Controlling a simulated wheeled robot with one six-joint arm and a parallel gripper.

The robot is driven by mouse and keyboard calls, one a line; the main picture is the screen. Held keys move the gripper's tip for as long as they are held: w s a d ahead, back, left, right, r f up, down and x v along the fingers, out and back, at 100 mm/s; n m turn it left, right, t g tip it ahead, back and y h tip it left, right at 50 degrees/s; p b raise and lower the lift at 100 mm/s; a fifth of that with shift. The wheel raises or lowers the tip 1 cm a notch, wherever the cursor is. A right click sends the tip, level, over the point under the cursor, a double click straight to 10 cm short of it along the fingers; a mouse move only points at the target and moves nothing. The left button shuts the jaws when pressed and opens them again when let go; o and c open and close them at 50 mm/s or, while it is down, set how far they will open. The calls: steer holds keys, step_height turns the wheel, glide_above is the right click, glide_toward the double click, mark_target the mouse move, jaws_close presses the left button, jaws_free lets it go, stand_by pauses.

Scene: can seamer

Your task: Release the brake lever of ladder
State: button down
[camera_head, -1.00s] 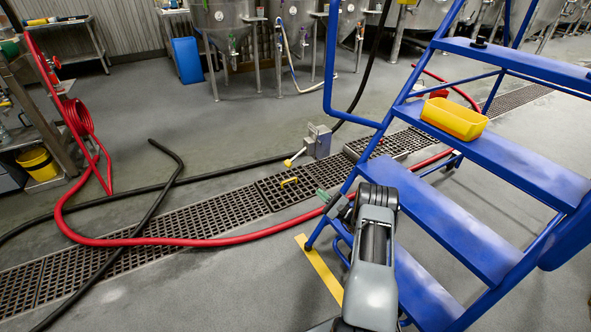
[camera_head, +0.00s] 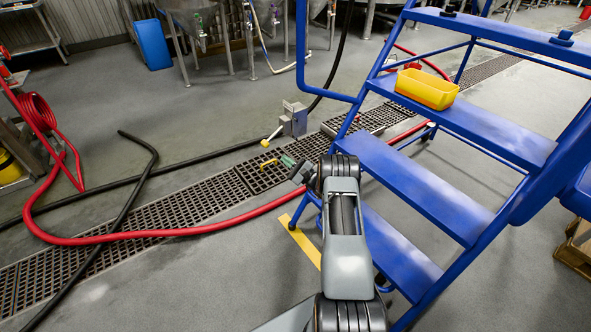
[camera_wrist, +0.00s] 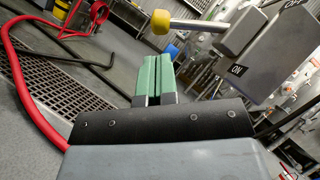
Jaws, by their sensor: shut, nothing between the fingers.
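The blue ladder (camera_head: 420,190) stands at the right. A grey box (camera_head: 293,118) with a lever (camera_head: 272,135) shows beside its rail; I cannot tell whether it is fixed to the ladder. In the wrist view the box (camera_wrist: 262,60) carries ON and OFF labels, and the lever (camera_wrist: 190,25) points left, ending in a yellow knob (camera_wrist: 163,21). My gripper (camera_head: 287,160) has green fingers, shut and empty, just below and right of the knob in the head view. In the wrist view the fingertips (camera_wrist: 153,60) show below the knob, apart from it.
A yellow bin (camera_head: 426,90) sits on a ladder step. A yellow floor strip (camera_head: 299,240) lies by the ladder's foot. A red hose (camera_head: 190,231) and a black hose (camera_head: 150,180) cross the floor and drain grate (camera_head: 205,200). Grey floor is open at the left.

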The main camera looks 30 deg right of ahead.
mark_target(266, 142)
steer(key=b+x, duration=0.1)
steer(key=x, duration=0.5)
steer(key=shift+w+a, duration=0.1)
steer(key=shift+w, duration=0.05)
steer(key=shift+a+r, duration=0.25)
steer(key=shift+r, duration=0.15)
steer(key=r, duration=0.1)
steer(key=a+r, duration=0.1)
steer(key=r, duration=0.1)
steer(key=a+r, duration=0.1)
steer(key=shift+a+r, duration=0.1)
steer(key=shift+r, duration=0.05)
steer(key=s+a+f, duration=0.1)
steer(key=s+f, duration=0.4)
steer(key=s, duration=0.7)
steer(key=shift+p, duration=0.45)
stand_by(0.6)
steer(key=shift+a, duration=0.1)
